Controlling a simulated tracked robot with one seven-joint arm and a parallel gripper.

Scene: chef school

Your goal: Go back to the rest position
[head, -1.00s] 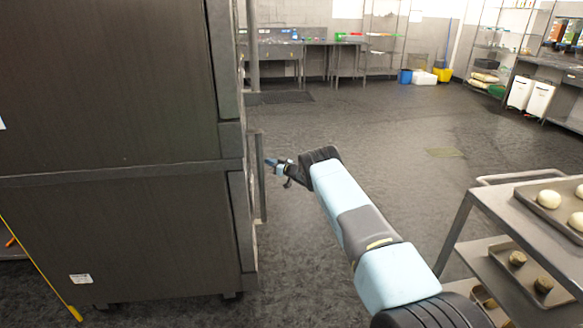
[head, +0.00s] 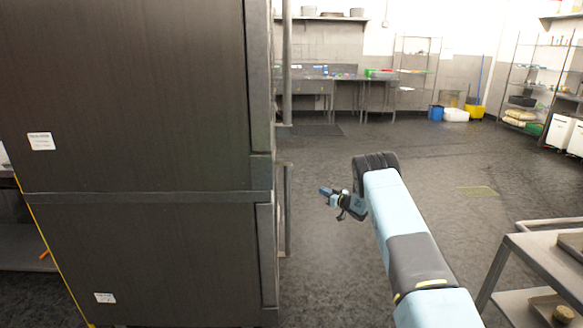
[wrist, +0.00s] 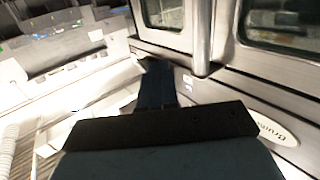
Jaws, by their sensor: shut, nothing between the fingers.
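My gripper (head: 328,193) is at the end of my arm, in the middle of the head view, over the open floor. It points left and is shut and empty. A gap of floor shows between it and the tall dark oven cabinet (head: 140,250) on the left. In the wrist view, my gripper (wrist: 156,68) shows as a dark shape at the centre, with the metal oven front (wrist: 220,88) to its right.
A vertical handle bar (head: 287,210) stands out from the cabinet's right side. A metal trolley with trays (head: 540,245) is at the lower right. Sinks (head: 305,87) and shelves (head: 525,75) are far back. The middle floor (head: 420,150) is clear.

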